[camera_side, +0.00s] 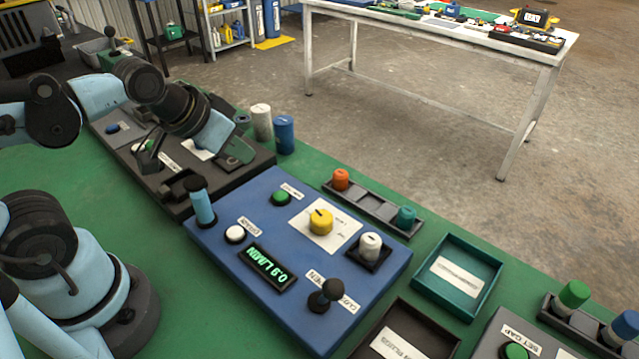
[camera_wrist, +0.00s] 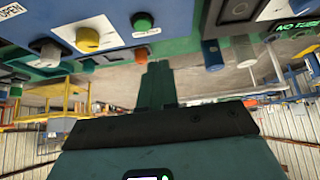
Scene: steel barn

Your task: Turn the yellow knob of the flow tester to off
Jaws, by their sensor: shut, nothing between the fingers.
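The flow tester (camera_side: 215,241) is a blue panel in the middle of the side view. Its yellow knob (camera_side: 320,221) sits on a white label plate with a dark pointer line on top; the label's marks are too small to read. The display reads about 0.9 L/MIN in green. In the wrist view the yellow knob (camera_wrist: 87,39) is at upper left, and the blue panel is cut by the frame. My gripper (camera_side: 238,153) is beyond the tester's upper left end, clear of the knob. In the wrist view my gripper (camera_wrist: 157,68) is shut and empty.
The tester also carries a green button (camera_side: 281,198), white button (camera_side: 235,234), white knob (camera_side: 370,245) and black lever (camera_side: 326,295). A rack with orange (camera_side: 341,179) and teal caps lies behind. White (camera_side: 261,122) and blue (camera_side: 284,135) cylinders stand near my gripper. A teal tray (camera_side: 486,254) is right.

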